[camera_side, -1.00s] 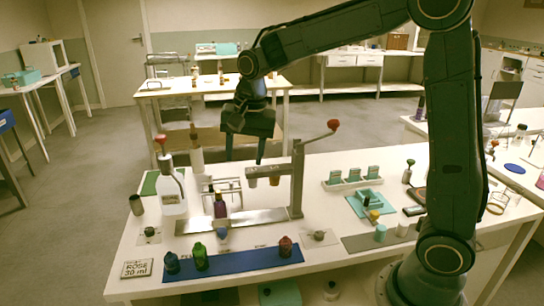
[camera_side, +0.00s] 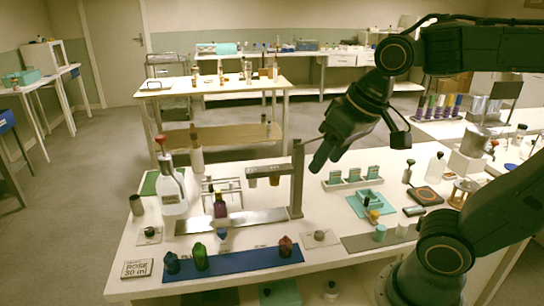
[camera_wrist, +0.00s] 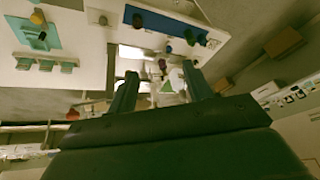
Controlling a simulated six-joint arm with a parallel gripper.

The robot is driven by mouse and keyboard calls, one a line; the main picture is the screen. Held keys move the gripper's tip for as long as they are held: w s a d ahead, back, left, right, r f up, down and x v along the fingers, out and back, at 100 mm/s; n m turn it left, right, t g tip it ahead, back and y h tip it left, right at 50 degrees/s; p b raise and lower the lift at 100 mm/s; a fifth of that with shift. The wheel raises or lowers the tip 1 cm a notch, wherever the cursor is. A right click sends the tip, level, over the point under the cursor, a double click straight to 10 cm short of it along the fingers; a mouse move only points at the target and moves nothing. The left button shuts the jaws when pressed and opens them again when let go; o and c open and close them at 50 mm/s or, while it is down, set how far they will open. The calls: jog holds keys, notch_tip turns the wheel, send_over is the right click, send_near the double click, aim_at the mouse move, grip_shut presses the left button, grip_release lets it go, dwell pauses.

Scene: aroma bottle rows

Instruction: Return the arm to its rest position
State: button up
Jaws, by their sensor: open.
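My gripper (camera_side: 318,160) is raised over the white table, to the right of the dispensing stand, and tilts down to the left. In the wrist view its two fingers (camera_wrist: 160,85) are apart with nothing held between them. A purple bottle (camera_side: 220,209) stands on the stand's metal plate (camera_side: 255,217). The stand's lever end is hidden behind my gripper.
A white jug with a red cap (camera_side: 173,190) stands at the table's left. A teal tray (camera_side: 368,203) and a rack of green-labelled boxes (camera_side: 352,181) lie at the right. The air above the table's left side is clear.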

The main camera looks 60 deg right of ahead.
jog(key=s, duration=0.1)
jog(key=s+f+n, duration=0.1)
jog(key=s, duration=0.1)
jog(key=s+n, duration=0.1)
jog(key=shift+s+f+t, duration=0.25)
jog(key=shift+s+t, duration=0.05)
